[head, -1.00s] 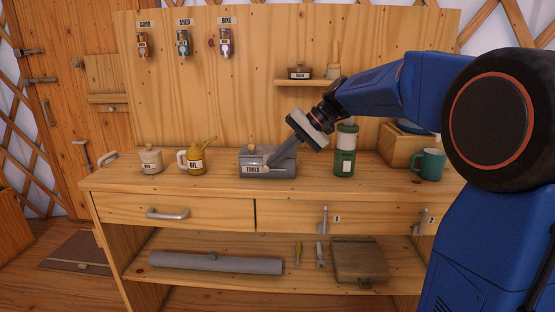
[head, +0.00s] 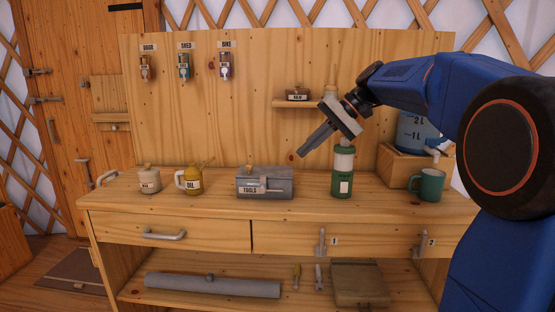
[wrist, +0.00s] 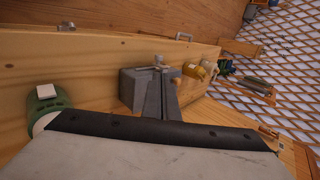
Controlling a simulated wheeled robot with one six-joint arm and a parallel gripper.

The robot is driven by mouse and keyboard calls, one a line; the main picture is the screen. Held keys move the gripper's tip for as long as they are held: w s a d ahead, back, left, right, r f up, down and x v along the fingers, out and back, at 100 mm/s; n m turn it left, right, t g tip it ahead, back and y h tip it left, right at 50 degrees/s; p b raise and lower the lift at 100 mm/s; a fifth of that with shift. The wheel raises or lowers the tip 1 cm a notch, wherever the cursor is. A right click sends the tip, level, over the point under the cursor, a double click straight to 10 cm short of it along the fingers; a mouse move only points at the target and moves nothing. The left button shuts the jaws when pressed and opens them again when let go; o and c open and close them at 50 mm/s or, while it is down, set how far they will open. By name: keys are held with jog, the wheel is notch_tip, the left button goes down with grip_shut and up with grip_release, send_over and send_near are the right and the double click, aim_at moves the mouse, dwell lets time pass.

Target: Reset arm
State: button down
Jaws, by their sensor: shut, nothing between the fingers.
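My gripper (head: 302,154) is shut and empty. It hangs in the air above the workbench, up and to the right of the grey tools box (head: 252,187) and left of the green and white flask (head: 343,176). It touches neither in the head view. In the wrist view the closed fingers (wrist: 163,95) point toward the grey box (wrist: 132,88), and the flask (wrist: 46,103) shows at the left edge. The box stands on the bench top with its lid closed and a label on its front.
A yellow oil can (head: 189,181) and a small pale pot (head: 149,180) stand left of the box. A green mug (head: 429,186) and a blue container (head: 412,132) are at the right. A wall shelf (head: 300,103) is behind my gripper. Several labelled keys hang on the back board.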

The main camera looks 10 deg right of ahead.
jog(key=s+d+f+n+t+h, duration=0.1)
jog(key=s+f+h, duration=0.3)
jog(key=s+f, duration=0.9)
jog(key=s+d+f+n+t+h, duration=0.1)
jog(key=s+f+h, duration=0.3)
jog(key=s+f, duration=1)
jog(key=s+n, duration=0.1)
jog(key=s, duration=0.4)
jog(key=shift+s+d+f+h, duration=0.2)
jog(key=shift+s+d+h, duration=0.1)
dwell(0.9)
